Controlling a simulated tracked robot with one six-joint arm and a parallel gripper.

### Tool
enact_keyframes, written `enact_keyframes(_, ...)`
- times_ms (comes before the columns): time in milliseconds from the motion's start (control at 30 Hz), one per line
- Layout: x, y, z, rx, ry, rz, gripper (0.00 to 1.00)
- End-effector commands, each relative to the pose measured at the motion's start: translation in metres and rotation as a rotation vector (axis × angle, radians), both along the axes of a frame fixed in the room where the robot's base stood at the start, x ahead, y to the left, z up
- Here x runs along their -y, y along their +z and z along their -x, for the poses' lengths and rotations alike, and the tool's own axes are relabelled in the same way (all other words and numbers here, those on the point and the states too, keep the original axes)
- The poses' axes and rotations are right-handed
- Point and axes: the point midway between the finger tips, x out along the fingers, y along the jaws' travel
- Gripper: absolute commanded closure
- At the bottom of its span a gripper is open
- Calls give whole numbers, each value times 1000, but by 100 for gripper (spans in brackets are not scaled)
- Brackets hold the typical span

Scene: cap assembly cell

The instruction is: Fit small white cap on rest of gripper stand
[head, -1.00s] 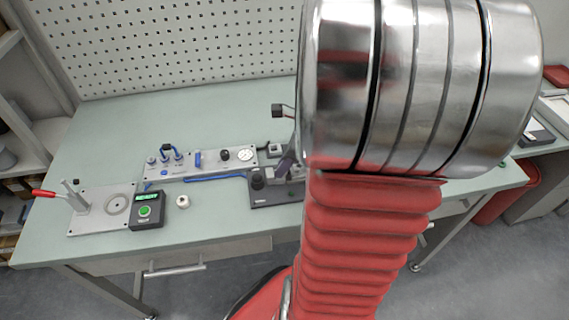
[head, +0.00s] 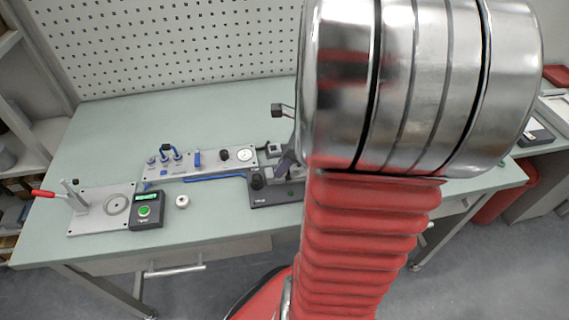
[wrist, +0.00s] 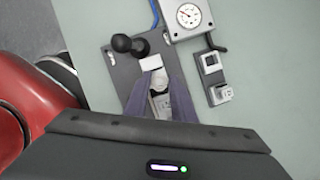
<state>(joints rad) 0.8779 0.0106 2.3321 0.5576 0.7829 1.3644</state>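A small white round piece with a darker centre (head: 182,201) stands on the bench in the head view; I cannot tell if it is the task's cap. The dark base plate with a black knob (head: 258,181), apparently the gripper stand, is partly hidden behind my arm. In the wrist view, the plate (wrist: 118,68) lies under my gripper (wrist: 152,72). My two purple-grey fingers slant together over it. A pale piece (wrist: 151,62) shows at their tips, and a pale metal part shows between them. I cannot tell whether the fingers grip either.
A panel with a gauge (head: 245,154) and blue tubes stands behind the plate. A small block with pale fittings (wrist: 212,65) is to its right in the wrist view. The bench front (head: 225,222) is clear.

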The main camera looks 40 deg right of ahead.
Motion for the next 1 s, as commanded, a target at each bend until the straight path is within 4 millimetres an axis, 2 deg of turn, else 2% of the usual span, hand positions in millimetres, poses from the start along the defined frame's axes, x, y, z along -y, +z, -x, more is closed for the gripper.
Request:
enact_keyframes(33, -9, -9, 4, -17, 5, -22, 68)
enact_keyframes(200, -10, -9, 4, -17, 7, -25, 58)
enact_keyframes(567, -11, -7, 4, -17, 9, -28, 58)
enact_keyframes(767, -7, 7, 5, -13, 11, -23, 58)
enact_keyframes(1000, 1, 39, 6, -4, 16, -8, 58)
